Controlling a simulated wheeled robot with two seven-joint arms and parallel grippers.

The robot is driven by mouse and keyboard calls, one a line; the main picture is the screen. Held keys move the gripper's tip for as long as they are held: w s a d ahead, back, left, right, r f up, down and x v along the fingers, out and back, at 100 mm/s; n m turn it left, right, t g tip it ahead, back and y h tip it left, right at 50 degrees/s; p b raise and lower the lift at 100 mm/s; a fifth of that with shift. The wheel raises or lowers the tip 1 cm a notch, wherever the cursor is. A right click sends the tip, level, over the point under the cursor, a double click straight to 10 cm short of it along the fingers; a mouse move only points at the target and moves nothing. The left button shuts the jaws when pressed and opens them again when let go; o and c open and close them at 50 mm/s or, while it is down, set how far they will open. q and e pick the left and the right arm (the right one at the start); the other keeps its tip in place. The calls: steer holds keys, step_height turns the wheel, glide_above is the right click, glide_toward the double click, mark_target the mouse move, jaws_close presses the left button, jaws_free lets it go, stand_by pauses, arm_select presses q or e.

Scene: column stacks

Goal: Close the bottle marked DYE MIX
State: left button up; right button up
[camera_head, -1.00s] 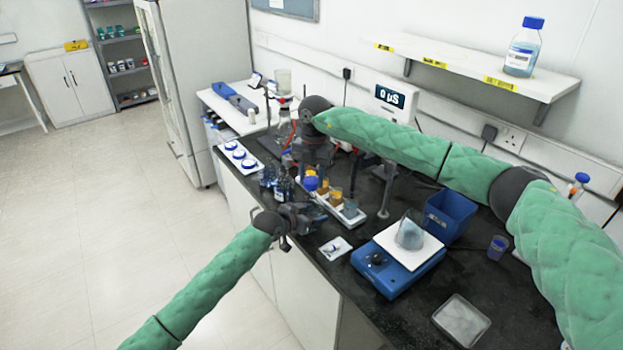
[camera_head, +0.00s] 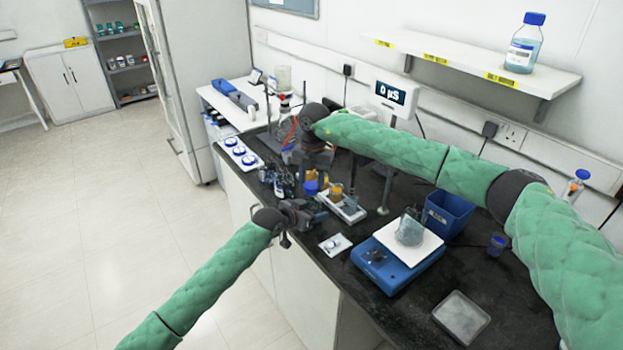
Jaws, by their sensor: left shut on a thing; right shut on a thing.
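A blue cap (camera_head: 311,187) shows at the lower end of my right gripper (camera_head: 312,177), which is shut on it and comes down from above. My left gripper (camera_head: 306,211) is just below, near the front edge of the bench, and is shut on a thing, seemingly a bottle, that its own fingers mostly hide. The cap is directly above the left gripper; I cannot tell whether it touches the bottle's neck. No DYE MIX marking is readable. Several small dark bottles (camera_head: 284,184) stand just left of the grippers.
A white tray with small beakers (camera_head: 350,212) is right of the grippers. A white tile with small items (camera_head: 335,245) lies in front. A blue stirrer (camera_head: 398,262) with a beaker, a blue bin (camera_head: 447,212) and a white rack with round blue-rimmed pieces (camera_head: 240,153) stand around.

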steer(key=shift+f, duration=0.75)
stand_by(0.6)
